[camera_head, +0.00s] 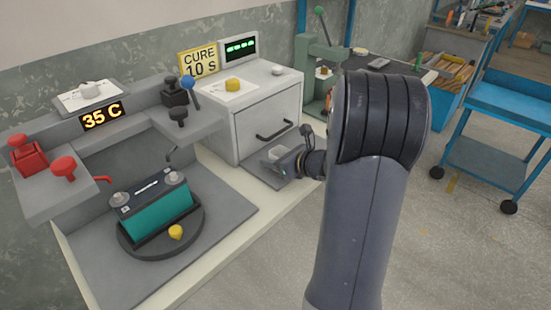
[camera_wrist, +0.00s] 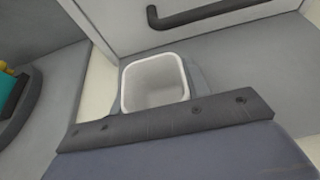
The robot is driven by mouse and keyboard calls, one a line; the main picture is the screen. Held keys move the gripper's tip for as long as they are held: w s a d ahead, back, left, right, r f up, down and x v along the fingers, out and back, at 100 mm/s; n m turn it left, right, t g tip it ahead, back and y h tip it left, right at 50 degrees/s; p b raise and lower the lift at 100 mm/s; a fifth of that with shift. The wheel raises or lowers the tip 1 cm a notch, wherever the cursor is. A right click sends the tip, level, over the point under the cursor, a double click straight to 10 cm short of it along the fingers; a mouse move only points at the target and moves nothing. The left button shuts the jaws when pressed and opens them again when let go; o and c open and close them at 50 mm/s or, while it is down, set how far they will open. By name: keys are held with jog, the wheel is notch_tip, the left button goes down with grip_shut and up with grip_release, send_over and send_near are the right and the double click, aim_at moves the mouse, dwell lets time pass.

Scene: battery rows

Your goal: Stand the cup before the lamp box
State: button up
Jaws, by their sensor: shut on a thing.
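The cup (camera_wrist: 155,84) is a small white, square-mouthed cup, open side up and apparently empty. It also shows as a small pale shape in the head view (camera_head: 277,153). My gripper (camera_head: 281,160) is shut on it, with a grey finger beside the cup in the wrist view. The lamp box (camera_head: 270,116) is a pale grey cabinet with a dark handle on its front. The cup is in front of that face, low over or on a grey pad (camera_head: 260,171). Its base is hidden, so I cannot tell if it touches the pad.
Left of the lamp box, a teal battery (camera_head: 158,211) sits on a dark round turntable (camera_head: 131,246). A green press (camera_head: 318,60) stands behind my arm. A blue cart (camera_head: 495,110) is at the right.

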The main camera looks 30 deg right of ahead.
jog(key=shift+f, duration=0.2)
jog(key=o, duration=1)
jog(key=shift+o, duration=0.2)
jog(key=shift+r, duration=0.2)
jog(key=shift+s+d+r, duration=0.1)
jog(key=shift+s+r, duration=0.05)
jog(key=shift+s, duration=0.05)
jog(key=p+v, duration=0.1)
jog(key=v, duration=1)
jog(key=shift+s+d+r+p, duration=0.1)
jog(key=shift+s+p, duration=0.15)
jog(key=shift+p, duration=0.1)
